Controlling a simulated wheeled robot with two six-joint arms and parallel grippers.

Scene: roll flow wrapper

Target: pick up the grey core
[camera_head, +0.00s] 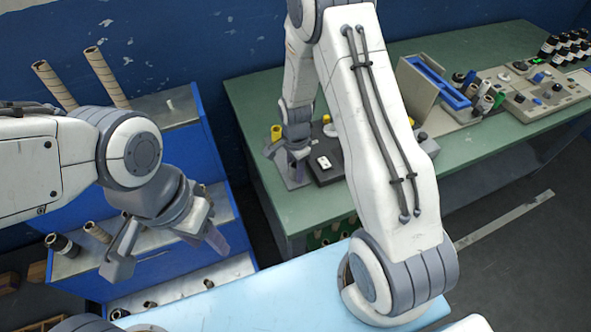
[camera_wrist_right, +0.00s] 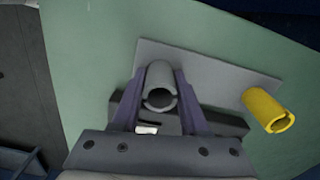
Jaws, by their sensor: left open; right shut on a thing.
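The grey core (camera_wrist_right: 159,76) is a short hollow tube in the right wrist view, between the two purple fingers of my right gripper (camera_wrist_right: 158,90). These fingers are shut on its sides. It stands over a grey plate (camera_wrist_right: 205,70), and I cannot tell whether it touches it. In the head view my right gripper (camera_head: 296,165) is at the left end of the green table, and the core is not clear there. My left gripper (camera_head: 168,252) is open and empty in front of the blue shelf unit, away from the core.
A yellow core (camera_wrist_right: 268,110) stands on the plate beside the grey one; it also shows in the head view (camera_head: 276,133). A black device is close to the plate. The green table (camera_head: 255,105) carries machines and bottles at right. The blue shelf (camera_head: 215,165) holds brown rolls.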

